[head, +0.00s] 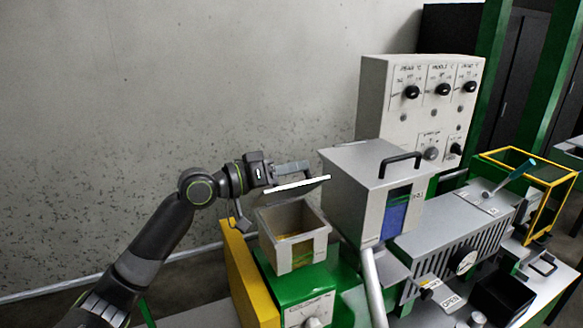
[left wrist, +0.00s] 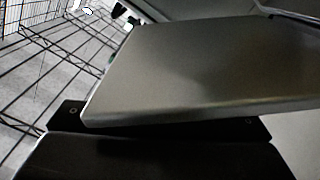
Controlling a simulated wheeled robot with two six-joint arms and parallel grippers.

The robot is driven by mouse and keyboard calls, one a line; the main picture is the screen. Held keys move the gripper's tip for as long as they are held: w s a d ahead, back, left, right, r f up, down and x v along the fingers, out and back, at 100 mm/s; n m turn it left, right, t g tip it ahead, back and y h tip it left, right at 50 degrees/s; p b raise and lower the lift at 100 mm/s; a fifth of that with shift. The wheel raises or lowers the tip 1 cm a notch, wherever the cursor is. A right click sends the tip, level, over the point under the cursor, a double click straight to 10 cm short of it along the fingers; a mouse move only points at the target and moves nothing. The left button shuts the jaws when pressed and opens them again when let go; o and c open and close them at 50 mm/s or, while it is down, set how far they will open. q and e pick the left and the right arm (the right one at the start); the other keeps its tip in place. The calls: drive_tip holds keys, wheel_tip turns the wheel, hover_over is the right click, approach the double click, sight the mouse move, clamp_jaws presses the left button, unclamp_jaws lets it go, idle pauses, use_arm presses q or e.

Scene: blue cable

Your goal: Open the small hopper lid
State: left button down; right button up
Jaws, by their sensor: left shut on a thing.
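The small hopper (head: 316,245) is a beige open-topped box on a green machine body, with yellowish material showing inside. Its small hopper lid (head: 298,187) is a thin pale plate held raised and apart above the opening. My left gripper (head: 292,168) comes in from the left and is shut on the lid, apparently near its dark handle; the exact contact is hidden. In the left wrist view the grey lid (left wrist: 200,65) fills much of the picture, with dark finger parts below it. My right gripper is not in view.
A larger hopper (head: 345,200) with a closed lid and black handle stands close to the right. A control panel (head: 400,125) with black knobs rises behind it. A yellow plate (head: 245,275) stands left of the small hopper. The upper left is bare wall.

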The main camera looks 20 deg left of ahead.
use_arm(q)
drive_tip(key=w+a+r+n+p, duration=0.1)
drive_tip(key=w+a+n+p, duration=0.1)
drive_tip(key=w+a+n, duration=0.4)
drive_tip(key=shift+a+n, duration=0.55)
drive_tip(key=shift+n, duration=0.95)
drive_tip(key=c, duration=1.5)
unclamp_jaws()
drive_tip(key=shift+w+a+f, duration=0.1)
drive_tip(key=shift+w+a, duration=0.05)
